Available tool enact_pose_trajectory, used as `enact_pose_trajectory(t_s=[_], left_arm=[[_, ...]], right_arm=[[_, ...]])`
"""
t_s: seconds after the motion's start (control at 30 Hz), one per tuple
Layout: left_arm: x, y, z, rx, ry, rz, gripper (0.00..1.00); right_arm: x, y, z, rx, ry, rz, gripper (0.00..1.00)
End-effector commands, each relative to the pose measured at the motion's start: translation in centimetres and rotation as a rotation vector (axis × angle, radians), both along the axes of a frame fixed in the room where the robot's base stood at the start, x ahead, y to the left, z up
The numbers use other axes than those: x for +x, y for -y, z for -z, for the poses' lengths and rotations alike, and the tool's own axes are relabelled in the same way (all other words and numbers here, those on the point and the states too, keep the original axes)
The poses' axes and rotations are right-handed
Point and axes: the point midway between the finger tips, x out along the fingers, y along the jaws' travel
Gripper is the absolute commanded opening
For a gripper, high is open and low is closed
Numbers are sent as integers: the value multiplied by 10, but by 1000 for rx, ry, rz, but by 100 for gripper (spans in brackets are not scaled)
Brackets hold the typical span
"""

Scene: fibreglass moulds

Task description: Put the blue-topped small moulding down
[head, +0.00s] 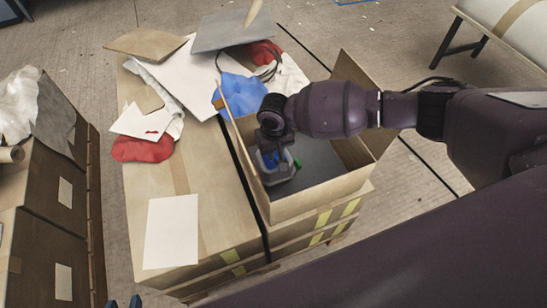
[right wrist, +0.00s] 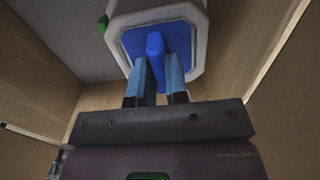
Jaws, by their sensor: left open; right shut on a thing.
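The small moulding (head: 284,172) has a pale grey-white body and a blue top. In the right wrist view, its blue top (right wrist: 131,44) has a raised blue ridge in the middle. My right gripper (right wrist: 160,85) is shut on that ridge. In the head view, my right gripper (head: 272,150) reaches down into an open cardboard box (head: 318,201), with the moulding inside the walls near the left side. I cannot tell whether the moulding touches the box's dark floor. My left gripper (head: 124,302) shows only its blue fingertips at the bottom edge, open and apart from everything.
The box stands on strapped cartons (head: 150,197). A white sheet (head: 171,232) lies at the front left, with red cloth (head: 143,150), blue cloth (head: 240,93) and boards behind. A small green thing (head: 297,164) shows beside the moulding. More cartons (head: 45,195) stand left.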

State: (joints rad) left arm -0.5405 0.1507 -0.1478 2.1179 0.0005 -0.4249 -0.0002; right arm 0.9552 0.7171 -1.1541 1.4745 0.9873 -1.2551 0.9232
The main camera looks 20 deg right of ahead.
Motion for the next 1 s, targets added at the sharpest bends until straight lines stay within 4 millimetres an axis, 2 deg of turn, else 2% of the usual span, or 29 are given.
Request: enact_pose_trajectory(t_s=[0.03,0.2,0.37,0.67,0.7,0.83,1.0], left_arm=[[-2,0,7,1,-11,1,43],[0,-1,12,4,-13,6,43],[6,-2,8,7,0,10,43],[2,-2,10,8,-8,9,43],[2,-3,10,8,-9,8,43],[1,-2,11,7,-12,6,43],[0,-2,11,4,-13,3,43]], right_arm=[[-2,-1,15,1,-8,-1,0],[-2,-1,40,0,-7,-1,0],[0,-1,40,1,-1,-1,0],[-1,0,43,1,-2,0,0],[-1,0,43,0,-2,0,21],[-1,0,43,0,-2,0,40],[-1,0,43,0,-2,0,40]])
